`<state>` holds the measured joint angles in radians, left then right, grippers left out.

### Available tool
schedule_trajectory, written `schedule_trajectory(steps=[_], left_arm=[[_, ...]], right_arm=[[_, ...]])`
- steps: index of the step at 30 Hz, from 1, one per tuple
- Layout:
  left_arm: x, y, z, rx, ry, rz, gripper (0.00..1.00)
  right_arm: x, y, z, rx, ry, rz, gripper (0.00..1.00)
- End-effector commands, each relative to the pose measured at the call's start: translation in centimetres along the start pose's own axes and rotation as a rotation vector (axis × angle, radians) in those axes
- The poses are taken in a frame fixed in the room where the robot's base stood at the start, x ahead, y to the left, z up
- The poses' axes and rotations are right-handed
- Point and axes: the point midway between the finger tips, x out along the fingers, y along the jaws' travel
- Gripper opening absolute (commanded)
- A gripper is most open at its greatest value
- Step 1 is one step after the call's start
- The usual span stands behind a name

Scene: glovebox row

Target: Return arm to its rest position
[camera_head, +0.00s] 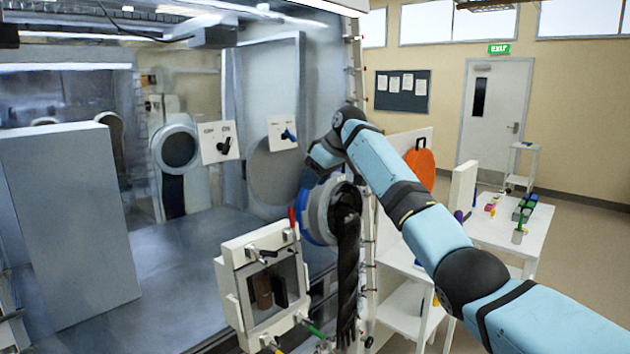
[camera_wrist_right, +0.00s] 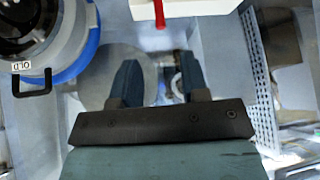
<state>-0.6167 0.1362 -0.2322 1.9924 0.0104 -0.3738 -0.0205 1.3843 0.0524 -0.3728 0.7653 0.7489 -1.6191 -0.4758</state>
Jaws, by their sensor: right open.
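My right arm (camera_head: 425,225), blue with black joints, comes in from the lower right of the head view. It is raised and bent, with its elbow-like bend high beside the glovebox front. My right gripper (camera_wrist_right: 158,75) shows in the wrist view with two dark blue fingers apart and nothing between them. In the head view its end lies near the blue-rimmed round port, and its fingers are hard to make out. My left gripper is not in view.
The round port (camera_head: 317,210) with a dark hanging glove (camera_head: 348,265) is close by the gripper. A white windowed box (camera_head: 262,285) projects below it. A white table (camera_head: 530,228) with small items stands right of the arm.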

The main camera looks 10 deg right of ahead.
Motion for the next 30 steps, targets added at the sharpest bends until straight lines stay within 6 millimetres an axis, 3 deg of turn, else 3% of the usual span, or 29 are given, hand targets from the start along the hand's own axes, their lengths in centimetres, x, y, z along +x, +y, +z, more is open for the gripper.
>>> schedule_trajectory(steps=[12, 16, 20, 24, 30], left_arm=[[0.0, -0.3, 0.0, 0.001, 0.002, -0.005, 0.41], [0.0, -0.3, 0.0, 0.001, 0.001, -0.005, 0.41], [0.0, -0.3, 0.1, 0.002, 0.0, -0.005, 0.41], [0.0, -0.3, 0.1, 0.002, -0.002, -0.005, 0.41], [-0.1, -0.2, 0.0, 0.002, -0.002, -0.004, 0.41]], right_arm=[[0.1, 0.0, 0.0, 0.0, 0.0, 0.0, 0.41], [2.0, 0.1, 1.1, 0.012, 0.001, 0.003, 0.41], [7.5, 0.1, 4.5, 0.045, 0.015, 0.024, 0.41], [15.1, -0.7, 10.2, 0.097, 0.047, 0.063, 0.41], [24.0, -3.5, 19.3, 0.166, 0.099, 0.122, 0.41]])
